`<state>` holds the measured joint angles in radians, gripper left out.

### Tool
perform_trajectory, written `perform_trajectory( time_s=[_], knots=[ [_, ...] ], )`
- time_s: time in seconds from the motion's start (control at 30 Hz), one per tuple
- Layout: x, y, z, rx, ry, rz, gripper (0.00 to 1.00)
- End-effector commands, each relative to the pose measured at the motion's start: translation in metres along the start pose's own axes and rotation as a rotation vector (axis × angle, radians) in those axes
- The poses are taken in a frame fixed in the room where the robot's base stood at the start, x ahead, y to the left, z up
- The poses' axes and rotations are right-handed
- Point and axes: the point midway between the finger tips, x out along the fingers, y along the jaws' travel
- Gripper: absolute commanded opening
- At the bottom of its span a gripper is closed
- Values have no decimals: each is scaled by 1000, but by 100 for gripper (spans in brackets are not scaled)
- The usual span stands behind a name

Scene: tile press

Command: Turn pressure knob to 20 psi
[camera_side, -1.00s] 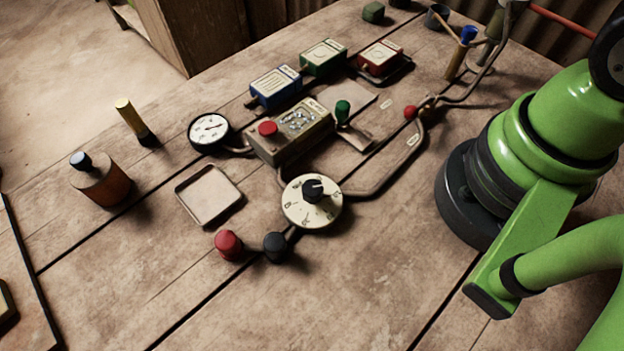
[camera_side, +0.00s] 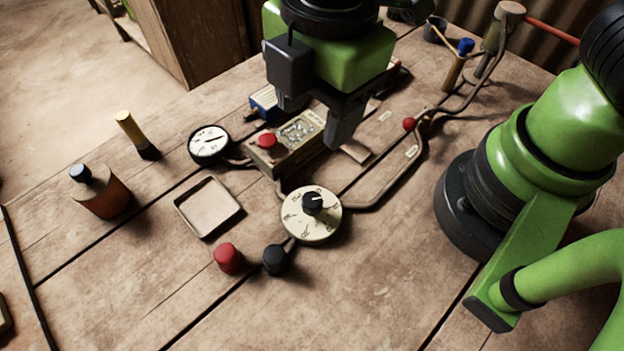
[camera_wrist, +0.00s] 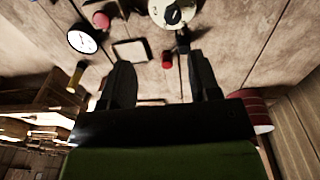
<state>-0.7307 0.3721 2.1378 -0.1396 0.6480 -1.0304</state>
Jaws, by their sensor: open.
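The pressure knob is a black knob (camera_side: 313,203) on a round cream dial (camera_side: 311,222) near the middle of the table. The dial also shows at the top of the wrist view (camera_wrist: 158,10). Its figures are too small to read surely. In the wrist view my fingers (camera_wrist: 160,64) are spread. A round white gauge (camera_side: 209,142) stands left of the box.
A red knob (camera_side: 228,258) and a black knob (camera_side: 275,260) stand before the dial. An empty shallow tray (camera_side: 238,211) lies to its left. The box (camera_side: 290,148) has a red button (camera_side: 267,141). A bottle (camera_side: 100,192) stands far left. The front table is clear.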

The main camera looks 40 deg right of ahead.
Motion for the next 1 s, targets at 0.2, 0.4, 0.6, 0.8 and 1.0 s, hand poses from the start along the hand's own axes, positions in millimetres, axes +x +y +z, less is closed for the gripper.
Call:
perform_trajectory(
  time_s=[0.2,0.4,0.6,0.8,1.0],
  knots=[
    [34,-14,-17,-251,-52,-51,56],
    [55,-16,-16,-267,-57,-57,56],
    [92,-18,-13,-264,-58,-57,56],
    [120,-18,-12,-262,-56,-55,56],
    [132,-19,-11,-261,-55,-53,56]
  ],
)
